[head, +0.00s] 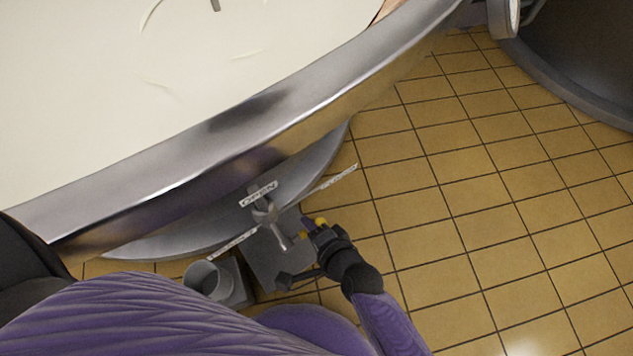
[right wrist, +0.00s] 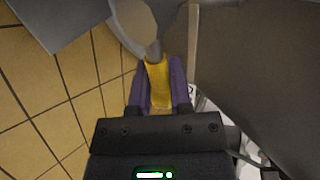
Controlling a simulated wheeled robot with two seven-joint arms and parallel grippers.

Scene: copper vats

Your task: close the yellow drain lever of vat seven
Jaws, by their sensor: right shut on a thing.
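The vat (head: 250,115) fills the upper left of the head view, with a wide steel rim and pale cream contents. I cannot read a vat number. Below the rim is a grey drain valve (head: 265,211) with an OPEN label (head: 258,194) beside it. The yellow drain lever (head: 321,221) shows only as a small bit at my right gripper (head: 311,227). In the right wrist view, the yellow lever (right wrist: 158,82) lies between the purple fingers of my right gripper (right wrist: 159,95), which are shut on it. My left gripper is not in view.
A grey open-topped cylinder (head: 205,278) stands left of the valve, close to my body. Two more white labels (head: 338,177) (head: 233,243) slant beside the valve, too small to read. Yellow tiled floor (head: 480,200) is clear to the right. Another dark vat (head: 585,60) stands at the upper right.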

